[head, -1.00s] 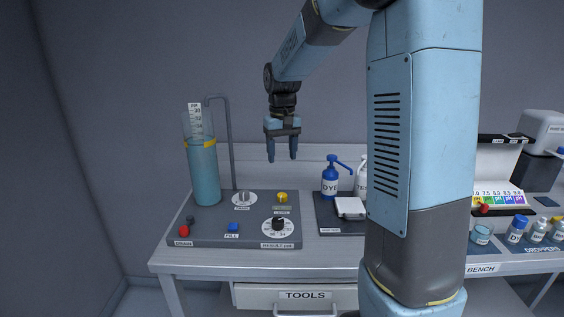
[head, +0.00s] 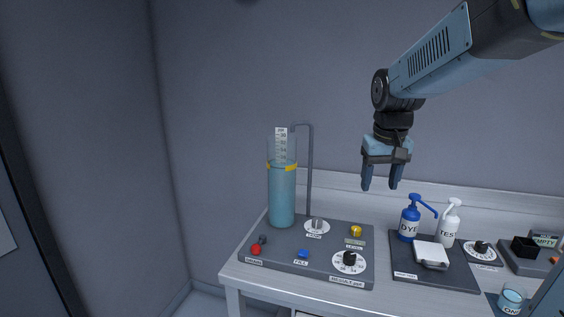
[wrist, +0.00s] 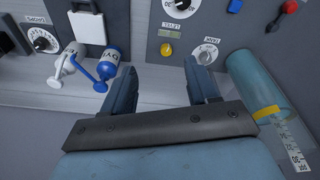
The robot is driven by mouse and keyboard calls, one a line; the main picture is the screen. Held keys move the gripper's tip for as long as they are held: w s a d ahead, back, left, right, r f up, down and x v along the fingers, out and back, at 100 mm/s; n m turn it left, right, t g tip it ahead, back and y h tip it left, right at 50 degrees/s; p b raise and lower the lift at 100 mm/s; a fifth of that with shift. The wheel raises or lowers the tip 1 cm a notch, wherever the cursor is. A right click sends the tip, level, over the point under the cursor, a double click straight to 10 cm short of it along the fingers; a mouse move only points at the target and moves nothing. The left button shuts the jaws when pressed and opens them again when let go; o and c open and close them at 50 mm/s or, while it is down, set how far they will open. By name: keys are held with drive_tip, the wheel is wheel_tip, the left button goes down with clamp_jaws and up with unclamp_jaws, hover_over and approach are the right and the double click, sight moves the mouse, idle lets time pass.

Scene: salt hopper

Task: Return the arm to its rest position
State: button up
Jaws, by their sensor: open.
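My gripper (head: 381,178) hangs from my blue arm with its fingers pointing down, in the air above the back of the bench. Its two fingers are apart, with nothing between them. In the wrist view my gripper (wrist: 163,92) is also open and empty. The arm comes in from the upper right in the head view. The blue DYE bottle (head: 409,222) and the white TEST bottle (head: 449,226) stand below and to the right of the gripper, apart from it.
A tall cylinder of blue liquid (head: 282,196) and a thin bent pipe (head: 310,170) rise from the control panel (head: 322,238), left of the gripper. The wall behind is bare.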

drive_tip(key=s+t, duration=0.3)
drive_tip(key=s, duration=1.4)
drive_tip(key=shift+d+r, duration=0.35)
drive_tip(key=m+g, duration=0.4)
drive_tip(key=g, duration=0.1)
hover_over(357, 229)
wheel_tip(357, 229, down, 7)
wheel_tip(357, 229, down, 14)
drive_tip(key=shift+w, duration=0.1)
